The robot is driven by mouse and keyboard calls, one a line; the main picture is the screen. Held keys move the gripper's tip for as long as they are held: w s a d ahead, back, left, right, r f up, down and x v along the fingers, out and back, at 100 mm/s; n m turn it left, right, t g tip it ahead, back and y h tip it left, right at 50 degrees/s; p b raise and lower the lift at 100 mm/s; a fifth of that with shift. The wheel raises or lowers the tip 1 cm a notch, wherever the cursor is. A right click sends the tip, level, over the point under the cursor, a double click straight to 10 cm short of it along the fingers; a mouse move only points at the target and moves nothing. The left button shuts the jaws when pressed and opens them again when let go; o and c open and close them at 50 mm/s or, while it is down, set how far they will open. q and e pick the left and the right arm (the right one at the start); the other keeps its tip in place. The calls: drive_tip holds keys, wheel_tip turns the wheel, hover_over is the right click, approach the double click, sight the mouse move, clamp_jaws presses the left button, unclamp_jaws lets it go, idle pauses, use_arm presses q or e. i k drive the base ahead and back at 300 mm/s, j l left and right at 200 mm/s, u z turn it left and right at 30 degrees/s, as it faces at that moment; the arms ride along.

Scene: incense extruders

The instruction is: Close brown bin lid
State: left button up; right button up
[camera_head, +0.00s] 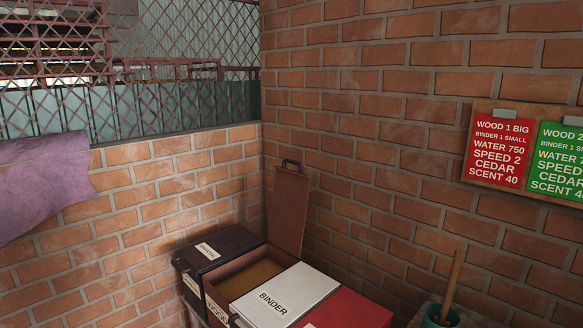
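The brown bin (213,297) stands in the corner between a dark bin and a white bin. Its brown lid (288,212) stands upright, swung open at the back near the right brick wall. A dark handle (290,163) shows at the lid's top edge. The bin's inside shows a tan fill. A partly visible label is on its front. Neither of my grippers shows in the head view.
The dark bin (231,243) at the left and the white BINDER bin (287,295) have closed lids. A red bin (349,311) stands at the right. A green pot (441,316) with a wooden stick is at the lower right. Brick walls meet behind the bins.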

sight(290, 192)
drive_tip(key=j+z, duration=0.1)
drive_tip(key=z, duration=1.05)
drive_tip(key=j+z, duration=0.3)
drive_tip(key=j, duration=0.2)
drive_tip(key=j+z, duration=0.35)
drive_tip(key=j, duration=0.15)
drive_tip(key=j+z, duration=0.3)
drive_tip(key=j, duration=0.25)
drive_tip(key=k+j+z, duration=0.1)
drive_tip(key=j+z, duration=0.25)
drive_tip(key=k+j+z, duration=0.15)
drive_tip(key=j+z, duration=0.15)
drive_tip(key=j, duration=0.3)
